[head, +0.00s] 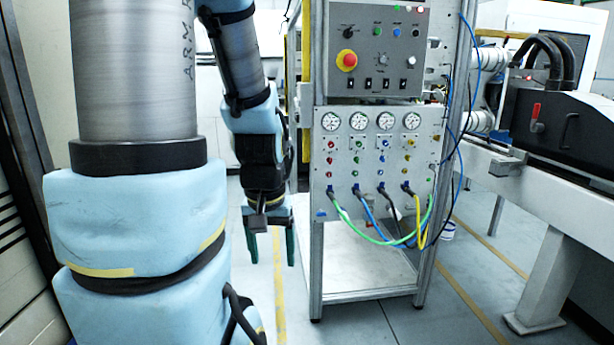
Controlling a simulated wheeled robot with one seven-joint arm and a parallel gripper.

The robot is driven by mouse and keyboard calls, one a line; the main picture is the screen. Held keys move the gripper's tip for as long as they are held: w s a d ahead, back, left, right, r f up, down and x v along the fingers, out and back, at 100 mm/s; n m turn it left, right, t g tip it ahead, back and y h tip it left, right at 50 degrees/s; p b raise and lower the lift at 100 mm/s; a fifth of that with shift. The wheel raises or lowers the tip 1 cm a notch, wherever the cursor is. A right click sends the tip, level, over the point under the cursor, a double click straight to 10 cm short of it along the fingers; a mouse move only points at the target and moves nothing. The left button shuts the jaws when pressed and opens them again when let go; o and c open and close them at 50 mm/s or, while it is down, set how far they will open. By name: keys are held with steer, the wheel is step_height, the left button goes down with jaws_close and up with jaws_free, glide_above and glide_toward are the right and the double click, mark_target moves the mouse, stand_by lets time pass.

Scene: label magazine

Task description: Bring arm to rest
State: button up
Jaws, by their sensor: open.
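My gripper (270,247) hangs at the end of my arm, left of the middle of the head view. Its two dark green fingers point down and stand apart, with nothing visible between them. My arm, in light blue covers and grey tube, comes down from the top. The gripper is to the left of the front left post of a metal rack, in front of open floor.
The rack holds a control panel (377,50) with a red stop button and a gauge panel (380,150) with coloured hoses (378,238) looping out. A white machine frame (560,185) stands at the right. Floor with yellow lines (483,310) is clear between them.

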step_height(320, 180, up, 12)
steer(key=p, duration=1)
steer(key=shift+p, duration=0.4)
